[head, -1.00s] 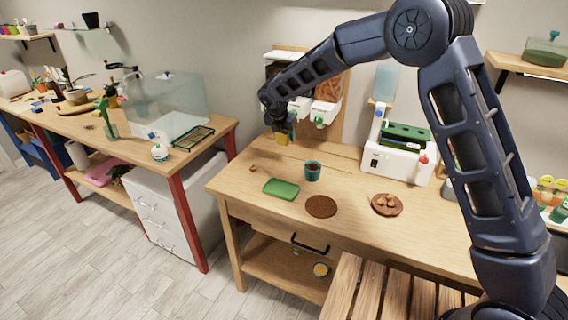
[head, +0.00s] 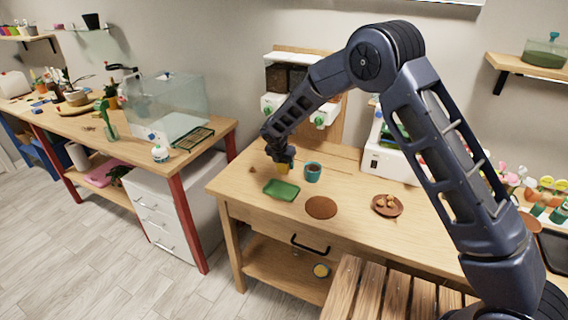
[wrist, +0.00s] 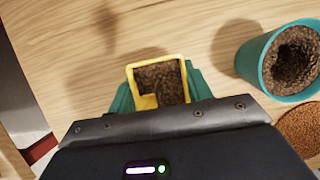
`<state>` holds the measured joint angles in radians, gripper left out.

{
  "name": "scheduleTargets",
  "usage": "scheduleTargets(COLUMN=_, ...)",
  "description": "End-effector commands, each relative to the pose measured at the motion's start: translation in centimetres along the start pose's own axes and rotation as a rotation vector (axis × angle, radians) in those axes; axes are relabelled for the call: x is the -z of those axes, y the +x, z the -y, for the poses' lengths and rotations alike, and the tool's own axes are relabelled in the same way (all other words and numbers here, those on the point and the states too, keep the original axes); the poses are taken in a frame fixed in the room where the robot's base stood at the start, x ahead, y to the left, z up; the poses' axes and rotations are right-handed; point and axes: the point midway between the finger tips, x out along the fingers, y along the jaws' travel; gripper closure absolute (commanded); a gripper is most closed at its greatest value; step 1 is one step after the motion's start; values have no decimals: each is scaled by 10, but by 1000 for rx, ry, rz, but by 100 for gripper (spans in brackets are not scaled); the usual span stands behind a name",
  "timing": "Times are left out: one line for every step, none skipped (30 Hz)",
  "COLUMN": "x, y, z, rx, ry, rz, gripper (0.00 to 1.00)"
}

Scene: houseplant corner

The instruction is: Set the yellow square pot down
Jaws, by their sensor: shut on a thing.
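The yellow square pot (head: 283,168), filled with dark soil, is in my gripper (head: 281,160) above the left part of the wooden table. My gripper is shut on it. In the wrist view the pot (wrist: 147,102) shows from above, with its yellow rim around the soil. The green tray (head: 281,190) lies just in front of the pot in the head view. I cannot tell whether the pot touches anything beneath it.
A teal round pot with soil (head: 312,172) stands close to the right of the held pot. A brown round mat (head: 321,208) and a brown dish with small lumps (head: 387,206) lie further right. Bare wooden table (head: 237,180) shows at the left.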

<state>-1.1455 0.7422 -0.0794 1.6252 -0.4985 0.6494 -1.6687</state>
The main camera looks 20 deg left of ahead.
Motion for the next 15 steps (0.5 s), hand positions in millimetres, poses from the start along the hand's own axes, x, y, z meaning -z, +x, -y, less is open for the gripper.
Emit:
scheduleTargets(x=0, y=0, z=0, rx=0, ry=1, rz=1, gripper=75)
scheduleTargets(x=-1, y=0, z=0, rx=0, ry=1, rz=1, gripper=75)
scheduleTargets(x=-1, y=0, z=0, rx=0, ry=1, rz=0, gripper=75)
scheduleTargets(x=-1, y=0, z=0, rx=0, ry=1, rz=0, gripper=75)
scheduleTargets(x=-1, y=0, z=0, rx=0, ry=1, rz=0, gripper=75)
scheduleTargets(x=0, y=0, z=0, rx=0, ry=1, rz=0, gripper=75)
scheduleTargets(x=0, y=0, z=0, rx=0, ry=1, rz=0, gripper=75)
scheduleTargets(x=0, y=1, z=0, rx=0, ry=1, rz=0, gripper=75)
scheduleTargets(x=0, y=2, z=0, rx=0, ry=1, rz=0, gripper=75)
scheduleTargets(x=1, y=3, z=0, rx=0, ry=1, rz=0, gripper=75)
scheduleTargets(x=1, y=2, z=0, rx=0, ry=1, rz=0, gripper=44)
scheduleTargets(x=0, y=2, z=0, rx=0, ry=1, rz=0, gripper=36)
scheduleTargets(x=0, y=2, z=0, rx=0, ry=1, rz=0, gripper=31)
scheduleTargets(x=0, y=2, z=0, rx=0, ry=1, rz=0, gripper=28)
scheduleTargets(x=0, y=2, z=0, rx=0, ry=1, rz=0, gripper=28)
